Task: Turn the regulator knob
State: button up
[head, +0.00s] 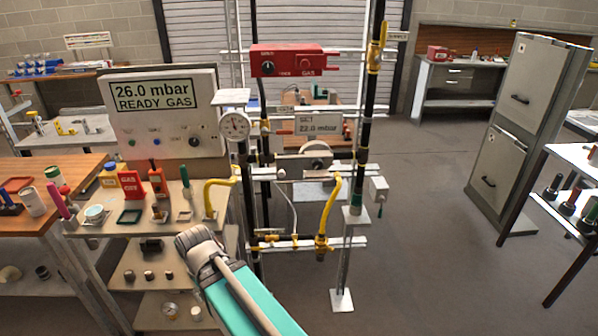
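A silver-grey round part (317,153), which looks like the regulator with its knob, sits on the pipe frame at the picture's centre. The knob's own outline and turn are too small to tell. A sign (319,124) just above it reads SET 22.0 mbar. The large display panel (160,95) at the left reads 26.0 mbar READY GAS. A round dial gauge (235,125) stands left of the regulator. My teal arm link rises from the bottom edge, with a grey joint at its end, below and left of the regulator. My gripper is not visible.
Black vertical pipes (367,120) and yellow valve handles (329,207) surround the regulator. A red box (294,60) is mounted above. A cluttered bench (115,226) stands at the left. A grey cabinet (521,130) stands at the right. Open floor (420,240) lies between them.

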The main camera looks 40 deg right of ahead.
aim_at(316, 164)
jog(key=z, duration=1)
